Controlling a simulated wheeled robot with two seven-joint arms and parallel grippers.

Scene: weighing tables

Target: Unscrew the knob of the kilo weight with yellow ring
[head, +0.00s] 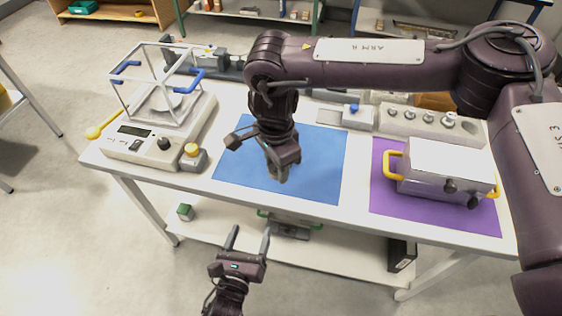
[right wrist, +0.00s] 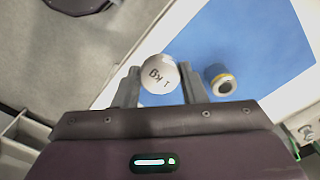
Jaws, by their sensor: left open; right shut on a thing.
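My right gripper (right wrist: 160,82) is shut on a pale round piece (right wrist: 160,74) whose face reads "1 kg", between both fingers in the right wrist view. Beyond it a small grey weight with a yellow ring (right wrist: 222,83) stands on the blue mat (right wrist: 230,40), apart from the held piece; the middle of its top looks dark. In the head view my right gripper (head: 283,172) hangs over the blue mat, and I cannot make out the weight or the held piece there. My left gripper (head: 249,234) is open and empty in front of the table edge.
A balance with a clear case (head: 140,145) stands at the left, with a yellow-knobbed grey block (head: 193,156) beside it. A metal box with yellow handles (head: 440,165) sits on the purple mat (head: 400,205). A block of silver weights (head: 425,122) is behind. A shelf (head: 340,255) lies below.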

